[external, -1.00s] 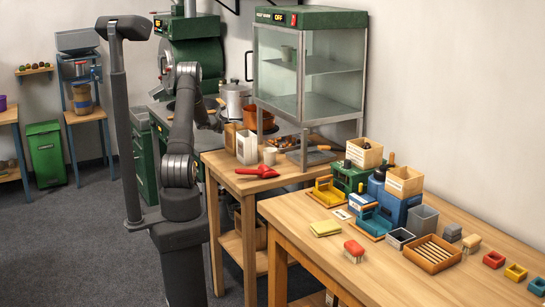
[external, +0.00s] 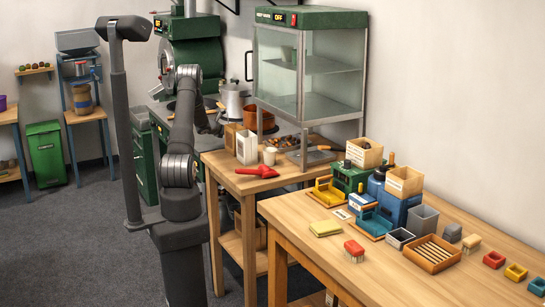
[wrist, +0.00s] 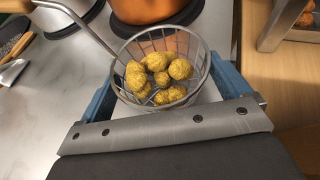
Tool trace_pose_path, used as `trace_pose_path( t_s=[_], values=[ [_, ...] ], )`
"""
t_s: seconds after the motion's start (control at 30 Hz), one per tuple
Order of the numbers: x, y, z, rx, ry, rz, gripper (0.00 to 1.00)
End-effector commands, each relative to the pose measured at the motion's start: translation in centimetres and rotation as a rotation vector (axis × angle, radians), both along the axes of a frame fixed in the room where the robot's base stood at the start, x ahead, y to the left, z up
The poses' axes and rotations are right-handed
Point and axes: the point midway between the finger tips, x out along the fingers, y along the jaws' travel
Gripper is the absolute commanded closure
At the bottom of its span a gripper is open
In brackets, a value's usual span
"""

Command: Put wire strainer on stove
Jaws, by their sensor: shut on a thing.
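The wire strainer (wrist: 196,62) is a round metal mesh basket holding several yellowish-brown chestnuts (wrist: 158,75). Its long wire handle (wrist: 78,18) runs to the upper left in the wrist view. My gripper (wrist: 165,95) has blue fingers on both sides of the basket and is shut on the strainer. The basket hangs over the pale grey stove top (wrist: 60,85); the wrist view does not clearly show whether it touches. In the external view, my gripper (external: 213,128) is small and dark beside the stove, and the strainer cannot be made out there.
A copper pot (wrist: 148,10) stands just beyond the strainer. A silver pot (external: 234,100) stands near it in the external view. A wooden-handled tool (wrist: 14,70) lies at the left. The wooden table (wrist: 258,70) and glass cabinet (external: 310,85) are to the right.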

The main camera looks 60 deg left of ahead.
Motion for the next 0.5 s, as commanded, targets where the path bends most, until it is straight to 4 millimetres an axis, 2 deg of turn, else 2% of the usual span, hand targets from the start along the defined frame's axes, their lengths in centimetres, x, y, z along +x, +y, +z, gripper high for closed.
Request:
trace_pose_path(
  t_s=[0.4,0.43,0.5],
  values=[
    [0.02,0.01,-0.8,0.001,-0.001,0.0,0.45],
    [0.02,0.03,-0.78,0.001,-0.001,0.0,0.02],
    [0.02,0.02,-0.77,0.001,-0.001,0.0,0.0]
  ],
)
